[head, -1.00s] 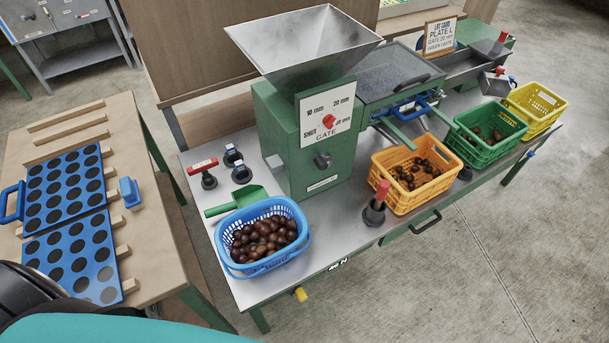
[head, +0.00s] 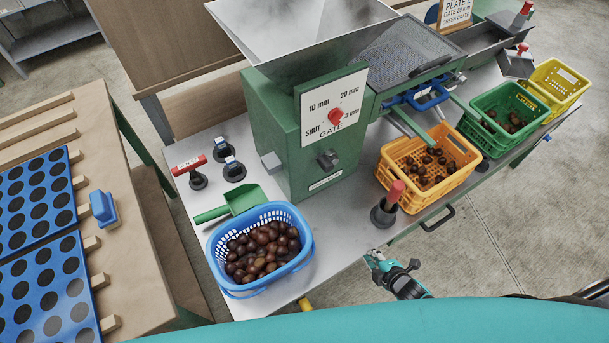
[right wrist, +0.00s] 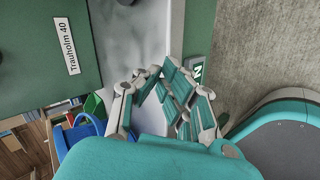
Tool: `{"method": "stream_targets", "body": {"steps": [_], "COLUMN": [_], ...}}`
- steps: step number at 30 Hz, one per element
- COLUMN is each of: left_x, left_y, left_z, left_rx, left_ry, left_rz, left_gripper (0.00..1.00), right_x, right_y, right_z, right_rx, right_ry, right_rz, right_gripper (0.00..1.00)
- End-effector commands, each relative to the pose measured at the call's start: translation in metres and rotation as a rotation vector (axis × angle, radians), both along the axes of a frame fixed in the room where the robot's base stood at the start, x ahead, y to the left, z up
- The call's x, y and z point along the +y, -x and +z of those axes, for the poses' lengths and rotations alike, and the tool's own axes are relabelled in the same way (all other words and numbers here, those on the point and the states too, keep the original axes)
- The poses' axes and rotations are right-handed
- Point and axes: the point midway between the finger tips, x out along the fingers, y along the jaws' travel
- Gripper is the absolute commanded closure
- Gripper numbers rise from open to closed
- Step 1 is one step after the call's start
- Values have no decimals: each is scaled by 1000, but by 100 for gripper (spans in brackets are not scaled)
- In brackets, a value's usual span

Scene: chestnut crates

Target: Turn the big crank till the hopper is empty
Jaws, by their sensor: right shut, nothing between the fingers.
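The steel hopper (head: 300,28) sits on the green machine (head: 270,125); its visible inner walls are bare, and its top is cut off. A dark shaft stub (head: 328,160) shows on the machine's front below the gate dial (head: 336,115). I cannot pick out a big crank for certain; a red-handled black piece (head: 386,205) stands upright at the table's front edge. My right gripper (head: 374,260) is shut and empty at the front edge, below and apart from that piece. It also shows in the right wrist view (right wrist: 163,80). My left gripper is not in view.
A blue basket of chestnuts (head: 222,262) and a green scoop (head: 235,203) stand left of the machine. An orange crate (head: 412,200), a green crate (head: 483,133) and a yellow crate (head: 567,78) line the right. Blue hole trays (head: 45,265) lie on the left bench.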

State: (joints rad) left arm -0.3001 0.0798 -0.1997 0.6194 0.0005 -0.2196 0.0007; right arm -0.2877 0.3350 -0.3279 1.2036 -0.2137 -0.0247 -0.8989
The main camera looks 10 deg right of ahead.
Motion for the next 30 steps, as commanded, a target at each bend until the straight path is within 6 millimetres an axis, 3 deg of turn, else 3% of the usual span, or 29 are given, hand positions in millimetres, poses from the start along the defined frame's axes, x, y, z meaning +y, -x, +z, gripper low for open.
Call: {"method": "stream_targets", "body": {"steps": [1,3,6,9,12,15,20,30], "left_x": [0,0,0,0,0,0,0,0], "left_y": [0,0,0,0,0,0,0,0], "left_z": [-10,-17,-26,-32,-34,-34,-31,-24], "left_rx": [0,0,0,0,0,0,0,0], "left_ry": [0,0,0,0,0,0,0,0], "left_rz": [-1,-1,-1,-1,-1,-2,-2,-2], "left_gripper": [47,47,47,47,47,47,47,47], "right_x": [9,25,53,77,92,100,109,147], "right_y": [-22,-46,-67,-74,-74,-75,-87,-145], "right_z": [20,56,107,147,173,185,185,168], "right_rx": [-103,-253,-464,-637,-750,-800,-811,-808], "right_ry": [79,205,385,534,629,675,682,681], "right_rz": [134,322,553,714,807,844,849,846], "right_gripper": [100,100,100,100,100,100,100,100]}}
